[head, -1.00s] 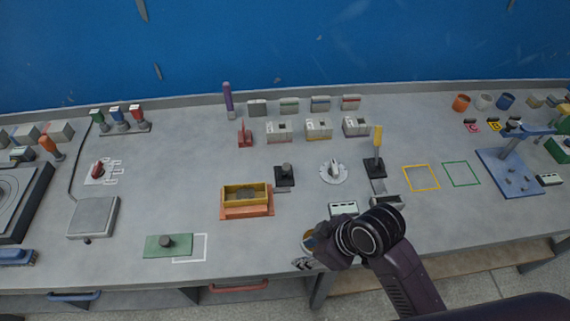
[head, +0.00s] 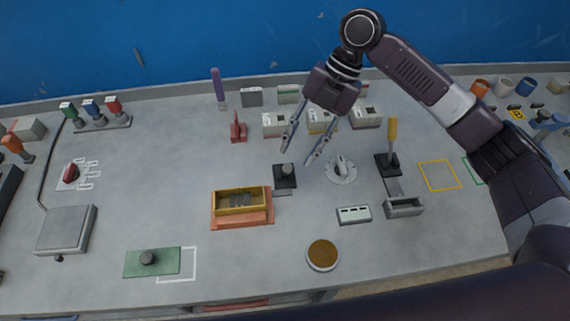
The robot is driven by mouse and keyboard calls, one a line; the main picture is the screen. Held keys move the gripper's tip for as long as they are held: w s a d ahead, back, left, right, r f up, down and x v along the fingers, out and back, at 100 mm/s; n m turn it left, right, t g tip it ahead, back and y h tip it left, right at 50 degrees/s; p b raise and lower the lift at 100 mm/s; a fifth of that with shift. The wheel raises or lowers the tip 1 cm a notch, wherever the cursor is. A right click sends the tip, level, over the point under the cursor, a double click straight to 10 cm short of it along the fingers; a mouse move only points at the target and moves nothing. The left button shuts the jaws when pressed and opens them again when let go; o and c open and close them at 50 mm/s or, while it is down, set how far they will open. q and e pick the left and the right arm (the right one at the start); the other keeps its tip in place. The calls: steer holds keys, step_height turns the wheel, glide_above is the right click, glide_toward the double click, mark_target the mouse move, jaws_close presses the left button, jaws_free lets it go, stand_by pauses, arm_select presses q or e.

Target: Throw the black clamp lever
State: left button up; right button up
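A small black block with a dark upright knob or short lever (head: 286,172) stands just right of the yellow mould box (head: 240,203) on its orange base. It is the black fixture that best fits the clamp lever; its exact shape is too small to tell. My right gripper (head: 299,156) is open and empty, its two fingers pointing down and left, with the tips showing just above and to the right of the black block. I cannot tell its height over the bench. My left gripper is not in view.
A grey dial (head: 341,169) and a yellow-handled lever (head: 391,142) stand right of the black block. A red lever (head: 238,127) and white-labelled boxes (head: 275,124) are behind. A round brown-filled dish (head: 323,255) is in front.

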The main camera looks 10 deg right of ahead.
mark_target(286, 170)
steer(key=x, duration=0.2)
steer(key=w+p+x, duration=0.1)
steer(key=x, duration=0.2)
steer(key=p+x, duration=0.1)
steer(key=x, duration=0.1)
steer(key=shift+w+f, duration=0.1)
steer(key=shift+f, duration=0.45)
steer(key=shift+a+f, duration=0.1)
steer(key=shift+f, duration=0.2)
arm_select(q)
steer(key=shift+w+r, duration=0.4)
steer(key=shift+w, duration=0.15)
arm_select(e)
jaws_close()
